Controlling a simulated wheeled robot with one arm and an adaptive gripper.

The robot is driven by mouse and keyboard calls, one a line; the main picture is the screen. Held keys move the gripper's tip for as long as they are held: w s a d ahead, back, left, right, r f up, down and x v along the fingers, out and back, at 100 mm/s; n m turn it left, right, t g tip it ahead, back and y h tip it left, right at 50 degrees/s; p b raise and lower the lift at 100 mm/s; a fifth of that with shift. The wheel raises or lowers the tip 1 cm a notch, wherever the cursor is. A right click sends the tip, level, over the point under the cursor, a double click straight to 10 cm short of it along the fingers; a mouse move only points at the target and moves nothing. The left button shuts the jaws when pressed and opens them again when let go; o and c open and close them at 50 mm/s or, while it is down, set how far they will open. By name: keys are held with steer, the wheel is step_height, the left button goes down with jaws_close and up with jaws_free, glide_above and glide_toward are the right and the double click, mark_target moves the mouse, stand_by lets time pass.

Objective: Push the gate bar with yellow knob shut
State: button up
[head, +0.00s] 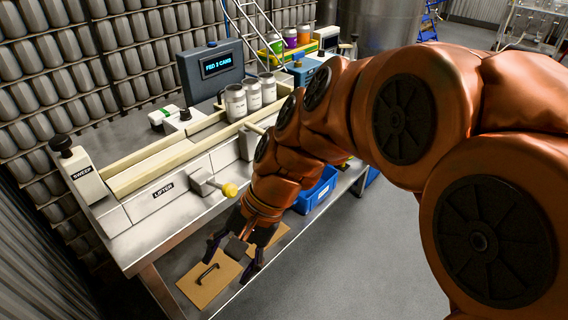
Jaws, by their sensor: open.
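The gate bar's yellow knob (230,190) sticks out from the front of the machine, on the end of a pale bar (203,181) beside the "LIFTER" label. My gripper (232,264) hangs below and slightly right of the knob in the picture, in front of the bench edge. Its fingers are spread and hold nothing. It appears apart from the knob. My orange arm comes in from the right and hides part of the machine's right side.
A "SWEEP" lever with a black knob (60,143) stands at the left. Several cans (236,103) stand on the machine by a display (217,64). A blue bin (316,190) sits behind my arm. A cardboard piece with a black handle (207,280) lies low, beneath my gripper.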

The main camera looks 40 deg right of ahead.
steer(key=w+d+f+m+t+y+b, duration=0.3)
steer(key=w+d+m+t+b, duration=0.5)
steer(key=w+m+b, duration=0.45)
steer(key=w+d+r+m+t+h+b, duration=0.1)
steer(key=d+m+t+h+b, duration=0.3)
steer(key=d, duration=0.6)
steer(key=w+d+r+m+t+h+b, duration=0.1)
steer(key=d+r+m+t+b, duration=0.1)
steer(key=d+m+t+b, duration=0.65)
steer(key=shift+w+d+n+g+p, duration=0.2)
steer(key=shift+w+g, duration=0.4)
steer(key=shift+w, duration=0.65)
steer(key=shift+w+n+g+p, duration=0.1)
steer(key=shift+w+n+g, duration=0.4)
steer(key=shift+w, duration=0.75)
steer(key=shift+w+d+n+g+p, duration=0.15)
steer(key=shift+w+g, duration=0.6)
steer(key=shift+w, duration=0.5)
steer(key=shift+c, duration=0.2)
jaws_close()
